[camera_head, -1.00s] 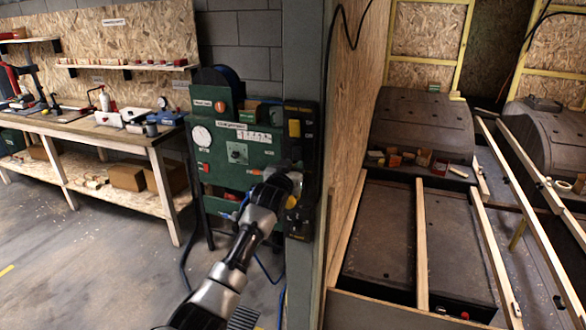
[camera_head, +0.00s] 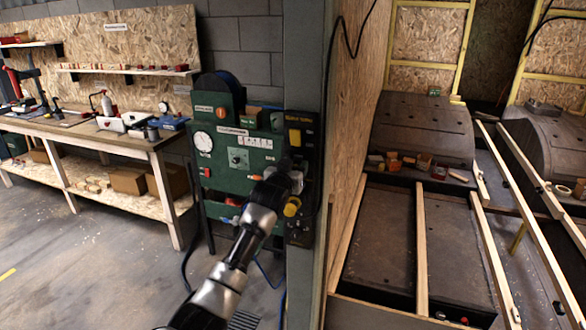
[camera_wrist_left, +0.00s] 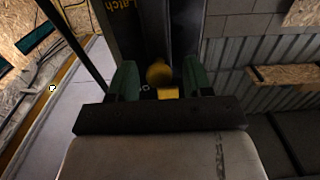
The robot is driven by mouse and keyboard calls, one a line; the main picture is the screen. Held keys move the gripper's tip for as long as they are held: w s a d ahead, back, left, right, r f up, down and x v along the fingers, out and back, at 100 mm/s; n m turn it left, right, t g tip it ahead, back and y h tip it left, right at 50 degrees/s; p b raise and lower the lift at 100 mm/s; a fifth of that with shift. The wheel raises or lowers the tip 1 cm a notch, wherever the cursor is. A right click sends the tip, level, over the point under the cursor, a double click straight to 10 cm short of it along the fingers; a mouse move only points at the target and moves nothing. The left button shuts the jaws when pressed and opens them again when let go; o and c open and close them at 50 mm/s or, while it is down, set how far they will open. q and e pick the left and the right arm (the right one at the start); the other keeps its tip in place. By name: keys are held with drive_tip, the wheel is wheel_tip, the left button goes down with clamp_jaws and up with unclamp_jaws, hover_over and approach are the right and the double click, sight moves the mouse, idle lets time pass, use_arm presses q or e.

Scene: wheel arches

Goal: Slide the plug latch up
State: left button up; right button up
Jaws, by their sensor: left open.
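A tall black panel (camera_head: 308,150) is fixed on the grey post, with a yellow piece (camera_head: 294,137) near its top and a yellow knob (camera_head: 292,207) lower down. My left gripper (camera_head: 290,168) is in front of the panel, between these two yellow parts, and its jaws are hard to make out there. In the left wrist view my left gripper (camera_wrist_left: 160,78) is open, with one green finger on each side of a yellow knob (camera_wrist_left: 159,73). I cannot tell whether the fingers touch it. The panel (camera_wrist_left: 150,35) bears the word "Latch". My right gripper is not in view.
A green machine panel (camera_head: 235,155) with a gauge and switches stands just left of the black panel. A workbench (camera_head: 95,137) is farther left. A wooden partition (camera_head: 350,110) and wheel arches (camera_head: 425,130) are on the right. The floor at left is clear.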

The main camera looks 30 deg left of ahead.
use_arm(q)
drive_tip(key=b+v, duration=0.3)
drive_tip(key=v, duration=0.7)
drive_tip(key=shift+s, duration=0.4)
